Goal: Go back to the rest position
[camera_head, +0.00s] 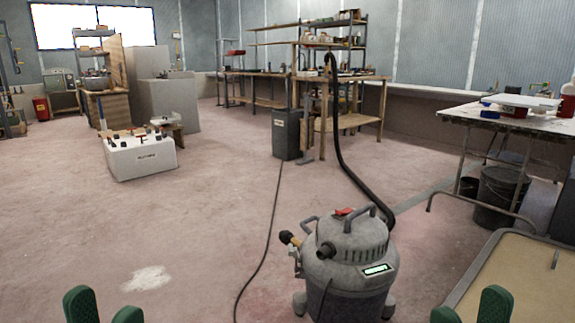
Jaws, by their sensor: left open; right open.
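My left gripper (104,309) shows at the bottom left edge of the head view as two green fingertips, spread apart with only floor between them. My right gripper (470,309) shows at the bottom right edge as two green fingertips, also spread apart with nothing visible between them. Both are empty as far as the view shows. The rest of both grippers and both arms are below the picture's edge.
A grey canister vacuum (345,260) with a black hose stands close in front. A beige-topped surface (525,280) is at the lower right, a cluttered table (470,118) behind it. A white box (140,158) is on the left. Floor at left is mostly clear.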

